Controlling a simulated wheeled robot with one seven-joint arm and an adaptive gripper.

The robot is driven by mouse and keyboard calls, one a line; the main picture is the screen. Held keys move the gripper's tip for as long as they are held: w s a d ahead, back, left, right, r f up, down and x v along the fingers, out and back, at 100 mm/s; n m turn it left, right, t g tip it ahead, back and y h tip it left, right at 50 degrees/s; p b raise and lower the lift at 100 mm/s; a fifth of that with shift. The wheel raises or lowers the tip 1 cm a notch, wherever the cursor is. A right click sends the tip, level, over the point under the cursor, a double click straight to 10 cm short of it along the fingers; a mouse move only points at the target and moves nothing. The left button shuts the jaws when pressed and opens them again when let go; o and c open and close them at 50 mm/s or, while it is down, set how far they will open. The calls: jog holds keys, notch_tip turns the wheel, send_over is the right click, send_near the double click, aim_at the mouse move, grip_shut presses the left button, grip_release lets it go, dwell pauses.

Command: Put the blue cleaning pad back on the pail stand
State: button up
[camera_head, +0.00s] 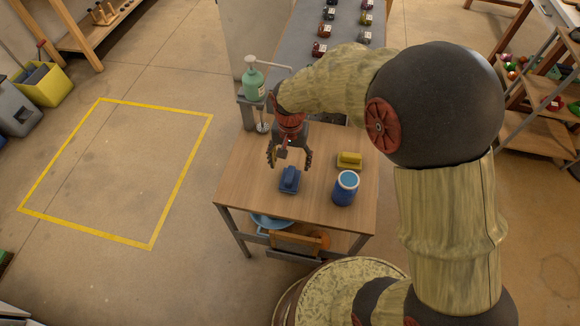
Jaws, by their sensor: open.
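The blue cleaning pad (289,181), a dark blue block with a raised grip, lies on the wooden table (238,180) near its front middle. My gripper (290,162) is open and empty, pointing down just behind and above the pad; I cannot tell its exact height. A blue-and-white pail-like container (345,190) stands upright on the table to the right of the pad. I cannot make out a separate pail stand.
A yellow pad (349,161) lies behind the container. A blue basin (268,221) and a wooden box (297,244) are below the tabletop. The table's left part is clear.

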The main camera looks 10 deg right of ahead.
jog(key=shift+r, duration=1.6)
notch_tip(320, 180, up, 14)
jog(key=n+t, duration=0.2)
jog(key=t, duration=0.1)
send_over(291, 174)
jog(key=s+d, duration=0.5)
jog(key=s, duration=0.1)
jog(key=s+d+r+n+t, duration=0.1)
jog(key=s+d+r, duration=0.1)
jog(key=s+r, duration=0.2)
jog(key=s+d+r+n+t, duration=0.1)
jog(key=s+r, duration=0.3)
jog(key=s, duration=0.4)
jog(key=shift+s+d+t, duration=0.3)
jog(key=shift+d, duration=0.5)
jog(key=shift+r, duration=0.1)
